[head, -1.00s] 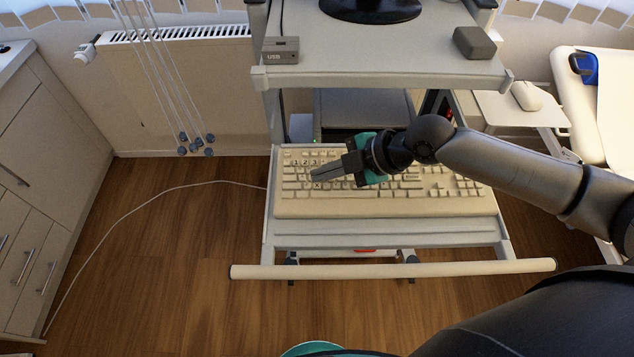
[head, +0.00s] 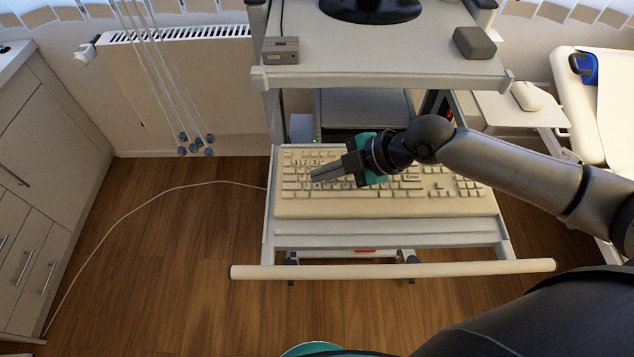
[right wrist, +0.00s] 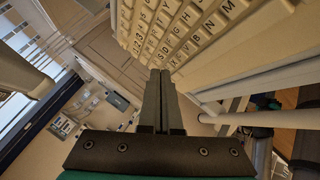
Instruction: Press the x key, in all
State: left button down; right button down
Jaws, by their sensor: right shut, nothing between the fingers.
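The beige keyboard (head: 390,206) lies on the pull-out shelf of a grey cart, its key rows facing me. My right gripper (head: 313,177) reaches in from the right, over the left part of the keys. Its fingers are shut with nothing between them. In the right wrist view, the shut fingertips (right wrist: 161,73) point at the left end of the letter rows on the keyboard (right wrist: 240,35). The x key is too small or hidden by the fingers to pick out surely. I cannot tell whether the tips touch a key. My left gripper is not in view.
The cart's upper shelf (head: 375,72) overhangs behind the keyboard, with a USB box (head: 281,52) and a grey block (head: 474,43). A pale front bar (head: 395,269) runs before the keyboard. A mouse (head: 526,96) sits on a side shelf at right.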

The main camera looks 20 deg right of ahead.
jog(key=shift+f, duration=0.15)
dwell(0.3)
jog(key=shift+f+b, duration=0.3)
jog(key=shift+b, duration=0.05)
jog(key=shift+f, duration=0.3)
dwell(0.4)
jog(key=shift+r, duration=0.1)
jog(key=shift+r+p, duration=0.5)
jog(key=shift+r, duration=0.15)
notch_tip(320, 180, up, 5)
jog(key=p, duration=0.4)
jog(key=shift+p, duration=0.3)
